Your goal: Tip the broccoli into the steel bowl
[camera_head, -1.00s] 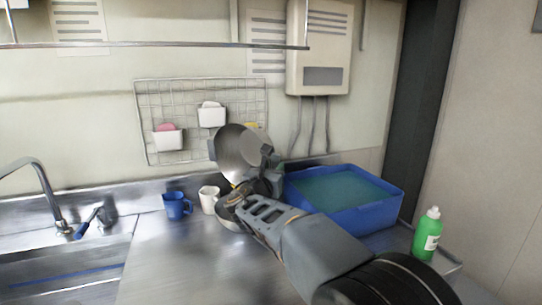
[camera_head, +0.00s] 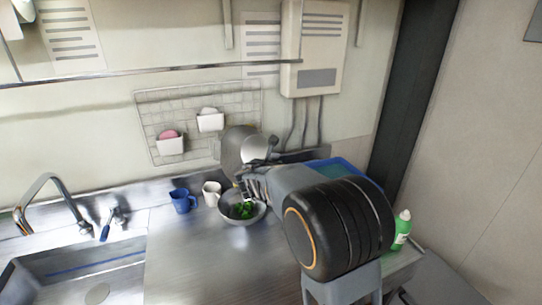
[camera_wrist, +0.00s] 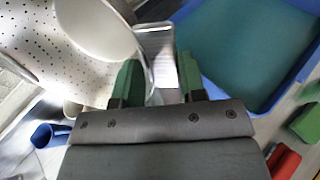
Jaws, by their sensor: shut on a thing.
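The steel bowl (camera_head: 259,215) stands on the metal counter, and green broccoli (camera_head: 243,210) lies inside it. My gripper (camera_wrist: 160,85) is shut on the metal handle (camera_wrist: 157,45) of a round, pale vessel (camera_wrist: 90,28), its green fingers on either side. In the head view the vessel (camera_head: 256,149) is held tilted above and behind the bowl, apart from it. Its inner face looks empty in the wrist view, but part is cut off. My arm hides part of the gripper (camera_head: 250,178) in the head view.
A blue mug (camera_head: 181,200) and a white mug (camera_head: 211,194) stand left of the bowl. A blue bin (camera_head: 350,172) is right, partly behind my arm. A green bottle (camera_head: 402,231) stands at the right edge. The sink (camera_head: 75,270) is left; the counter front is clear.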

